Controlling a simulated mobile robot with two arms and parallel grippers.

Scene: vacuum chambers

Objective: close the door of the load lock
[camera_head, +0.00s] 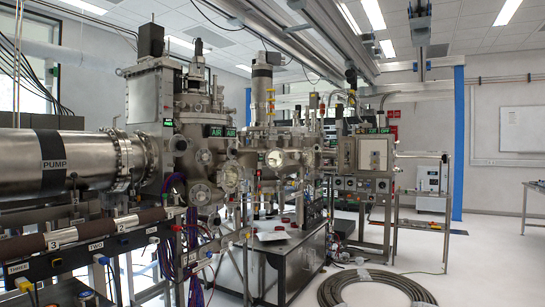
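The vacuum chambers stand in a row from the left to the centre. At the right end of the row is a box-shaped unit (373,155) with a pale square front panel, which may be the load lock. From this distance I cannot tell whether its door is open or shut. A large steel chamber (200,150) with round ports and another chamber (275,158) stand to its left. Neither of my grippers is in view.
A thick steel pipe marked PUMP (90,165) fills the left side. A coiled hose (375,290) lies on the floor in front. A dark bench (290,262) stands below the chambers. A metal rack (420,218) stands at right, with open floor (480,270) before it.

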